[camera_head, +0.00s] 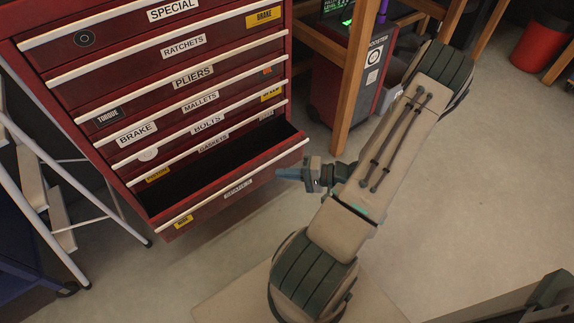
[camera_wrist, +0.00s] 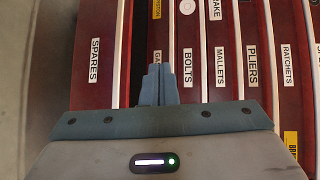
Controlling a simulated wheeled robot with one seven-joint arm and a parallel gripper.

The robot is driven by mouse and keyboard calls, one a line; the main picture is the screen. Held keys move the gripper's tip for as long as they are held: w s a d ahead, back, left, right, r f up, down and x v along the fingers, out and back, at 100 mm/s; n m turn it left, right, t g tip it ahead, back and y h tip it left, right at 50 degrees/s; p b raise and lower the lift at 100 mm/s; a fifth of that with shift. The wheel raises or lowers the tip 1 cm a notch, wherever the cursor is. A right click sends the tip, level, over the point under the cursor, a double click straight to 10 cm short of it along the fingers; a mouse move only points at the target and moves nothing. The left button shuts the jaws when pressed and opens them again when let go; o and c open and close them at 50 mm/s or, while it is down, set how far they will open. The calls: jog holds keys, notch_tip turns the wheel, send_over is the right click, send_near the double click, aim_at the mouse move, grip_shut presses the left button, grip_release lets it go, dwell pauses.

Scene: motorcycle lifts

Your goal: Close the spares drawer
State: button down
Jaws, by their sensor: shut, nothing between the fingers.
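The spares drawer (camera_head: 236,186) is the lowest drawer of a dark red tool cabinet. It stands pulled out, and its dark interior shows. Its label reads "SPARES", and its front also shows at the left in the wrist view (camera_wrist: 92,60). My gripper (camera_head: 279,173) is shut and empty, close to the right end of the drawer front.
The drawers above, such as the bolts drawer (camera_head: 210,123), look shut. A white stepladder (camera_head: 45,190) stands left of the cabinet. A wooden post (camera_head: 355,75) and a dark red machine (camera_head: 328,90) stand behind my arm. The floor in front of the drawer is clear.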

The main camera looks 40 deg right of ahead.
jog(key=s+d+f+m+t+h+b, duration=0.3)
jog(key=d+f+m+t+h, duration=0.3)
jog(key=d+f+m+h, duration=0.4)
jog(key=n+b, duration=0.2)
jog(key=b, duration=0.2)
send_near(282, 155)
jog(key=shift+h, duration=0.3)
jog(key=w, duration=0.5)
jog(key=shift+w+a+f, duration=0.2)
jog(key=shift+a+f, duration=0.1)
jog(key=shift+a, duration=0.1)
jog(key=shift+w+r+b, duration=0.15)
jog(key=shift+w+b, duration=0.2)
jog(key=shift+w, duration=0.35)
